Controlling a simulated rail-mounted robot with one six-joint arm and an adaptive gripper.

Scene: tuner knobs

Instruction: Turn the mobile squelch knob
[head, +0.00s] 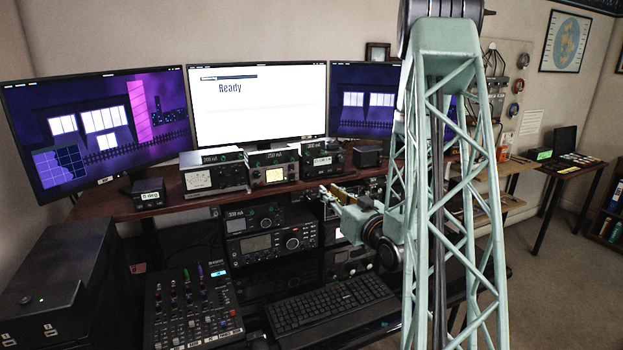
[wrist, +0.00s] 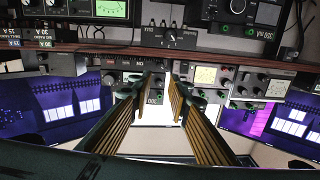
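My gripper (head: 338,197) reaches left in front of the rack of radios, just below the shelf edge. In the wrist view my gripper (wrist: 166,92) shows two ribbed fingers with a gap between them and nothing held. I cannot read a label for the mobile squelch knob in either view. A small radio with knobs (head: 249,218) sits in the rack, left of my gripper. In the wrist view, which appears inverted, a small dark unit with knobs (wrist: 168,39) lies beyond the fingertips, apart from them. Some rack units behind my gripper are partly hidden.
Several meter boxes, including a silver one (head: 214,172), stand on the wooden shelf (head: 120,209) under three monitors, the middle one (head: 258,102) reading "Ready". A keyboard (head: 330,303) and a mixer (head: 193,308) lie in front. Free space around my gripper is narrow.

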